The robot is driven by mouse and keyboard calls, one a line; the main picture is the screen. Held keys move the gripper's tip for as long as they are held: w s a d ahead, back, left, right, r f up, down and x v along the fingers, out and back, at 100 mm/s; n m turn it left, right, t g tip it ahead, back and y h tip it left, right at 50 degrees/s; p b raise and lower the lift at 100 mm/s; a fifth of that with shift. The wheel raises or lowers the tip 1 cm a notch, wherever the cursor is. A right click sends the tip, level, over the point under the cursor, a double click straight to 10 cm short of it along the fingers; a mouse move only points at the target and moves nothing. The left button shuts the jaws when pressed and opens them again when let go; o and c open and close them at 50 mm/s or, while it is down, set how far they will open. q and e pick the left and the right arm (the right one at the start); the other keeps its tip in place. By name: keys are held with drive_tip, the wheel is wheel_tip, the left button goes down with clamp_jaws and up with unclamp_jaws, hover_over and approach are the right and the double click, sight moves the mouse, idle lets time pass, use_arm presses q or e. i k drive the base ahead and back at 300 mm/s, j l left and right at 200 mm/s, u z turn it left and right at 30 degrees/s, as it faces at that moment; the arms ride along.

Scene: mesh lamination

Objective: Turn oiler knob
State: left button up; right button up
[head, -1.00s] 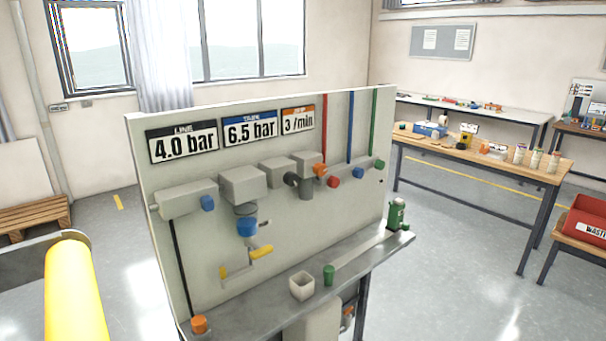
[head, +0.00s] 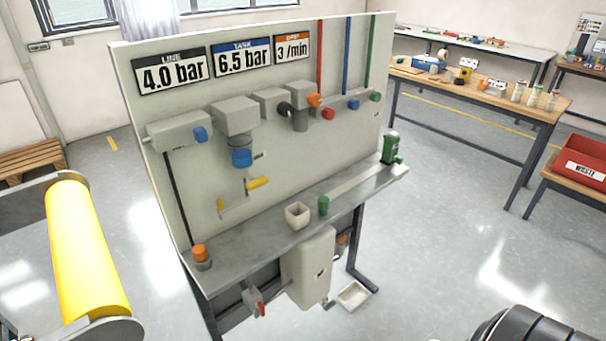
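A panel (head: 190,92) stands upright on a grey bench. It carries grey pneumatic units in a row. A small orange knob (head: 314,100) sits on the right-hand unit, below the orange-topped sign (head: 293,48) reading 3 /min; it looks like the oiler knob. Beside it are a black round part (head: 285,109) and a dark grey bowl (head: 300,121). Other knobs are blue (head: 200,134), blue (head: 242,157) and red (head: 328,114). Neither gripper shows. A dark rounded part at the bottom right edge looks like my own arm.
The bench (head: 240,235) holds an orange-capped item (head: 199,252), a white cup (head: 297,215), a green cup (head: 324,205) and a green oil can (head: 390,147). A yellow roller (head: 85,245) stands at left. Open floor lies in front and right.

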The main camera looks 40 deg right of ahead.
sight(314, 100)
drive_tip(key=l+z, duration=0.1)
drive_tip(key=z, duration=0.3)
drive_tip(key=l+z, duration=0.1)
drive_tip(key=z, duration=0.7)
drive_tip(key=i+l, duration=0.05)
